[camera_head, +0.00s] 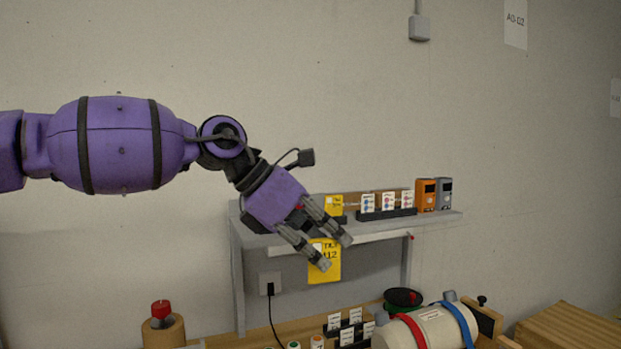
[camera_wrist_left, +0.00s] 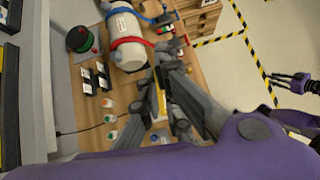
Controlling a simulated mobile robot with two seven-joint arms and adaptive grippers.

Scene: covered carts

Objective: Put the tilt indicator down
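The tilt indicator is a yellow card with black lettering (camera_head: 325,264). It hangs at the fingertips of my left gripper (camera_head: 336,250), in front of the shelf unit. In the left wrist view the card shows as a thin yellow strip (camera_wrist_left: 161,103) between the left gripper's fingers (camera_wrist_left: 163,100), which are closed around it. The held part is mostly hidden by the fingers. My right gripper (camera_wrist_left: 292,83) shows only in the left wrist view, at the right edge, with its fingers apart and empty, over the floor.
A grey shelf (camera_head: 437,219) carries another yellow card (camera_head: 334,207), white cards and orange and grey devices (camera_head: 427,195). Below, the wooden bench (camera_head: 245,341) holds a white cylinder with red and blue straps (camera_head: 425,330), small bottles, card stands and a reel (camera_head: 402,297).

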